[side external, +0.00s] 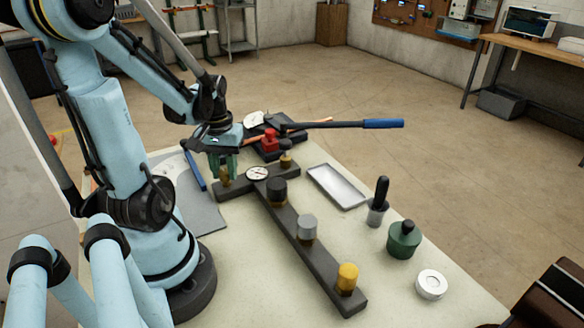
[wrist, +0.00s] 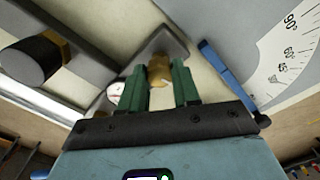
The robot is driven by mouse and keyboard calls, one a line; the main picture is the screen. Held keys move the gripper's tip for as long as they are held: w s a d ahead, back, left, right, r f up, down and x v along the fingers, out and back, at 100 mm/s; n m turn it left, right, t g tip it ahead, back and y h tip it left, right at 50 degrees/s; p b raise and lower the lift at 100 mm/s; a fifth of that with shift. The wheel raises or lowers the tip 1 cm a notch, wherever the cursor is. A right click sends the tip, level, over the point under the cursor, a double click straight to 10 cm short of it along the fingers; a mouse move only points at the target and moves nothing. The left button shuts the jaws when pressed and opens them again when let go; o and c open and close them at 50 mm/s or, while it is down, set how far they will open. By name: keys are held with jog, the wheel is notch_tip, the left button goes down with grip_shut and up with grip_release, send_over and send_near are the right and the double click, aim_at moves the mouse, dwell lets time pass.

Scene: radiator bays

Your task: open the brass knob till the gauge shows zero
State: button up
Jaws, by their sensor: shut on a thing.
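The brass knob (side external: 225,180) stands on the left end of the dark T-shaped manifold (side external: 290,228). My gripper (side external: 219,168) points down over it, with its green fingers on either side. In the wrist view the brass knob (wrist: 159,70) sits between the two fingertips (wrist: 160,80), and my gripper is shut on it. The round white gauge (side external: 258,173) lies on the bar just right of the knob. It also shows, partly hidden by a finger, in the wrist view (wrist: 114,90). Its needle is too small to read.
Black (side external: 277,191), grey (side external: 307,228) and yellow (side external: 347,279) caps stand along the bar. A blue-handled lever (side external: 383,123) reaches over the back. A metal tray (side external: 337,186), green container (side external: 404,241) and white disc (side external: 431,285) stand to the right. A blue tool (side external: 195,171) lies left.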

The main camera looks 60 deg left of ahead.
aim_at(225, 171)
dwell(0.4)
jog(key=o, duration=1.1)
jog(key=shift+c, duration=0.2)
notch_tip(225, 171, up, 12)
jog(key=shift+w, duration=0.1)
jog(key=w+d+m+t, duration=0.1)
jog(key=w+d+m, duration=0.1)
jog(key=d, duration=0.1)
jog(key=w+d+f+m+t+y, duration=0.1)
jog(key=w+d+m, duration=0.1)
jog(key=w+d, duration=0.1)
jog(key=w+d+f+m+t, duration=0.1)
jog(key=w+d, duration=0.1)
jog(key=d, duration=0.1)
jog(key=shift+w+m, duration=0.4)
jog(key=w+d+m+t+h, duration=0.1)
jog(key=w+d+m+t, duration=0.2)
jog(key=d, duration=0.7)
jog(key=shift+w+d+f+m+t, duration=0.25)
jog(key=shift+d+f+m+t, duration=0.25)
jog(key=shift+m, duration=0.6)
